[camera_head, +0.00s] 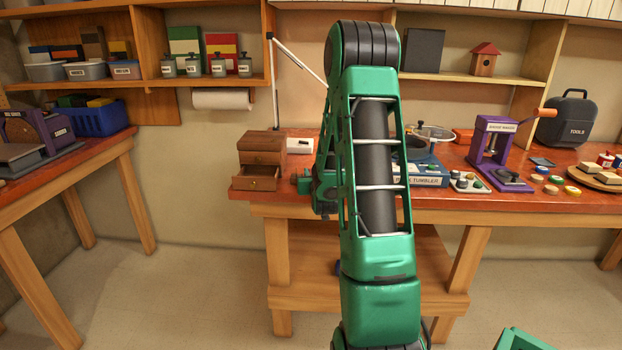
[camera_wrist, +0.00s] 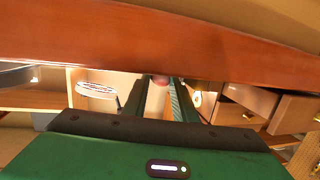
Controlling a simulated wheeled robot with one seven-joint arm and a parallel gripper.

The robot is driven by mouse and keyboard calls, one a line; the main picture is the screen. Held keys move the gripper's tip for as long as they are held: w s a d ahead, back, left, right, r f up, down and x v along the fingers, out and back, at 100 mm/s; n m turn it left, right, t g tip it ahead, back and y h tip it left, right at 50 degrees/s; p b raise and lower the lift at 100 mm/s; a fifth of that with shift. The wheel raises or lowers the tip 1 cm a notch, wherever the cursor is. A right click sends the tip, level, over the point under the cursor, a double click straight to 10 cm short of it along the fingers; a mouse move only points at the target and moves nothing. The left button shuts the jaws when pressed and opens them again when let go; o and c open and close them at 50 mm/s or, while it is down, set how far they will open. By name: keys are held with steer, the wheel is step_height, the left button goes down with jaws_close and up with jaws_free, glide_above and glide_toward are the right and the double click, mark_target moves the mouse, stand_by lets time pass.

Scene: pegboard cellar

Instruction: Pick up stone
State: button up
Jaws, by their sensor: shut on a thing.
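In the wrist view my gripper (camera_wrist: 160,88) has its two dark fingers on either side of a small, smooth reddish-brown thing at their tips, which I take to be the stone (camera_wrist: 160,79). Only a little of it shows, and its full shape is hidden. The red-brown tabletop edge fills the upper part of that view, close to the fingertips. The wrist end of the arm is beside the left part of the workbench (camera_head: 450,198), near a small wooden drawer box.
The wooden drawer box (camera_head: 261,150) has its lower drawer (camera_head: 255,183) pulled open. A blue tumbler machine (camera_head: 425,168) is partly behind my arm. A purple press (camera_head: 494,150), a dark tool case (camera_head: 567,118) and several stones stand rightward. The floor at left is clear.

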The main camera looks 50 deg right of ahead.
steer(key=r, duration=0.3)
steer(key=shift+a+r, duration=0.15)
steer(key=shift+a, duration=0.15)
steer(key=a+r, duration=0.6)
steer(key=a, duration=0.5)
steer(key=shift+s+r, duration=0.25)
steer(key=shift+s, duration=0.05)
